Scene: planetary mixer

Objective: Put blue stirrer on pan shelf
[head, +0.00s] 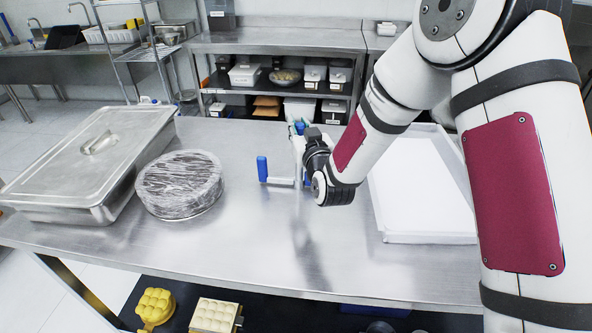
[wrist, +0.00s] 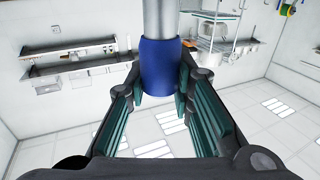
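My gripper (head: 300,132) is above the steel table, left of the white tray. In the wrist view, its green-padded fingers (wrist: 160,95) are closed against both sides of a blue grip with a grey metal shaft, which I take as the blue stirrer (wrist: 160,66). The shaft runs out of the top of that view. In the head view, my wrist and fingers hide most of it. A blue handle (head: 262,168) with a pale metal arm shows just left of my wrist; I cannot tell what it belongs to. Which shelf is the pan shelf is unclear.
A lidded steel pan (head: 90,160) and a round wrapped container (head: 180,183) are at the table's left. A white tray (head: 425,190) lies right. The back counter has shelves with boxes (head: 245,75). A wall shelf (wrist: 75,48) shows in the wrist view. The table's front middle is clear.

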